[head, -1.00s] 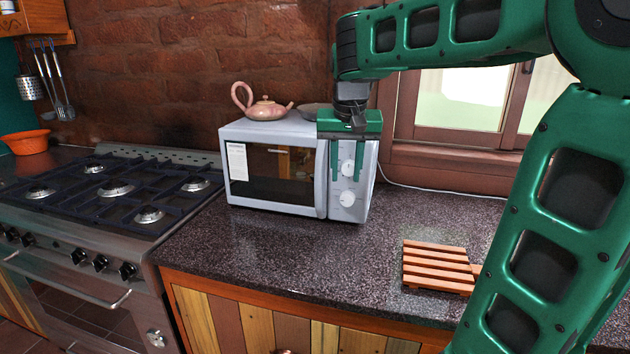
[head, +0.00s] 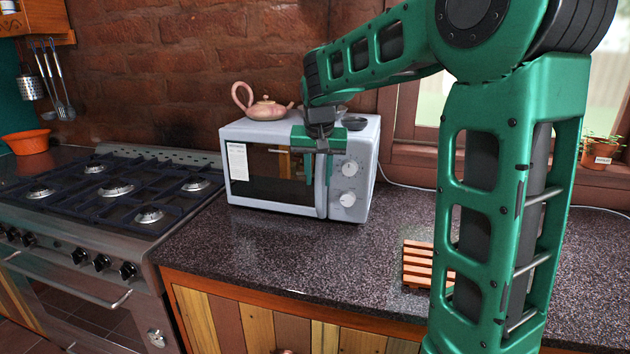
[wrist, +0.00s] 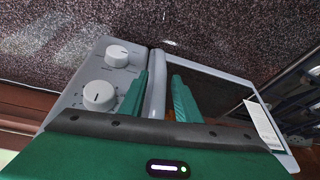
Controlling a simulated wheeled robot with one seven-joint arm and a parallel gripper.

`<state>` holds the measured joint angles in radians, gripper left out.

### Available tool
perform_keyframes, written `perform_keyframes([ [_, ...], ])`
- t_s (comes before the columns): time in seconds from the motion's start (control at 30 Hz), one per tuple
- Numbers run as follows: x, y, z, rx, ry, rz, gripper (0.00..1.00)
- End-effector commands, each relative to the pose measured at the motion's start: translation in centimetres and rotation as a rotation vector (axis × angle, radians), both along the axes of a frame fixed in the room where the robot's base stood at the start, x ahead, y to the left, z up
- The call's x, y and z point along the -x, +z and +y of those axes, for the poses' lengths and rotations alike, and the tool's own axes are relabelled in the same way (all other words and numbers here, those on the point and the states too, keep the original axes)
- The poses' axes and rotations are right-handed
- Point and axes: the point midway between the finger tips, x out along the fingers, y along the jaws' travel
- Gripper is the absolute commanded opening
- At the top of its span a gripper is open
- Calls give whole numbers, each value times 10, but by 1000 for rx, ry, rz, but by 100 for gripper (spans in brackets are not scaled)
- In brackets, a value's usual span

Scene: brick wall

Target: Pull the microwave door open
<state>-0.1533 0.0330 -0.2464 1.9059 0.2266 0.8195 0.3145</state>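The white microwave (head: 348,185) stands on the dark stone counter against the brick wall, its door (head: 270,177) shut. The door has a dark window and a pale vertical handle on its right side, beside the two knobs. In the wrist view the open green fingers (wrist: 160,98) sit on either side of the handle (wrist: 155,85), one by the knobs and one over the window. Gaps show between the fingers and the handle. The microwave also shows in the wrist view (wrist: 75,95).
A pink teapot (head: 264,109) and a dark bowl (head: 354,123) stand on top of the microwave. A gas stove (head: 110,195) is to the left. A slatted wooden trivet (head: 418,265) lies on the counter at right. The counter before the microwave (head: 260,250) is clear.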

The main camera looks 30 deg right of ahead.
Motion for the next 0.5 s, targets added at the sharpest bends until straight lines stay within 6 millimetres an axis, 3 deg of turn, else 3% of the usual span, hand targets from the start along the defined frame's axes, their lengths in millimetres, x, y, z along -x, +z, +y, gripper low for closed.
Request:
perform_keyframes([
  [0.43, -3, -9, -2, 0, 0, -1, 30],
  [0.5, -3, -9, -2, 0, 0, -1, 13],
])
